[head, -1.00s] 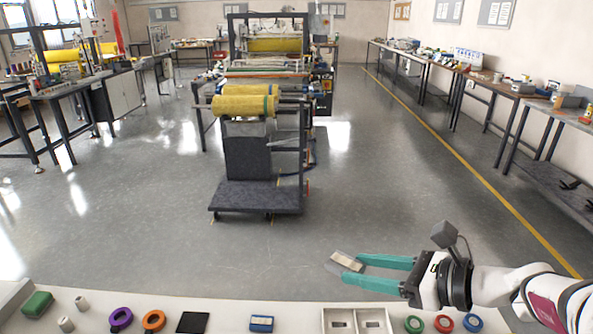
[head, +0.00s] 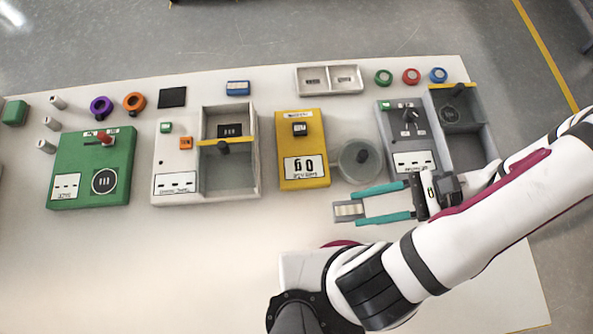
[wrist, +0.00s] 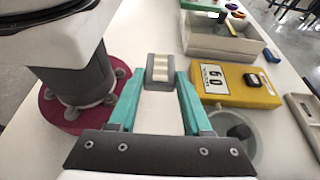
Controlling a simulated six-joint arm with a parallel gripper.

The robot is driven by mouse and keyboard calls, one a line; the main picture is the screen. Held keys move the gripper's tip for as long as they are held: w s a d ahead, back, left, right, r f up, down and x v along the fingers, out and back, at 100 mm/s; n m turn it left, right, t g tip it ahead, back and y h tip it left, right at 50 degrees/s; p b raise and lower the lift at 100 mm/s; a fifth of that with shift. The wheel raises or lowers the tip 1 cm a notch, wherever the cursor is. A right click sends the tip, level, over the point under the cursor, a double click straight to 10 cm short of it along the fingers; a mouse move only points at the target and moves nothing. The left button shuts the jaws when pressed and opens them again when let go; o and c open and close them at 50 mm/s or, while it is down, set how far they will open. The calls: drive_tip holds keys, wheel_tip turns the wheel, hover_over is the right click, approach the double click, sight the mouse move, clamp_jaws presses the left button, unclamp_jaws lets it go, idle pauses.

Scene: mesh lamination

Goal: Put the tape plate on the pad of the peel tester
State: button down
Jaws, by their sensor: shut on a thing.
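My gripper (head: 362,206) has two long teal fingers and is shut on the tape plate (head: 348,210), a small grey plate with a cream stripe. The plate sits at the fingertips, and the wrist view shows it there too (wrist: 159,69). They are over the bench, in front of the yellow device (head: 302,150) and its round grey dish (head: 360,160). The device labels are too small and turned to read, so I cannot tell which one is the peel tester.
A white device (head: 175,160) with an open compartment stands left of the yellow one; a grey device (head: 407,140) stands right. A two-part white tray (head: 328,70), tape rolls and small blocks line the back. The bench front (head: 150,270) is clear at left.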

hover_over(313, 213)
drive_tip(key=f, duration=0.5)
drive_tip(key=shift+s+d+f, duration=0.15)
drive_tip(key=shift+d+f, duration=0.05)
drive_tip(key=shift+d, duration=0.05)
drive_tip(key=shift+a+f, duration=0.15)
drive_tip(key=shift+f, duration=0.95)
drive_tip(key=shift+a+f, duration=0.1)
drive_tip(key=shift+f, duration=1)
drive_tip(key=shift+f, duration=0.1)
drive_tip(key=shift+c, duration=1.7)
unclamp_jaws()
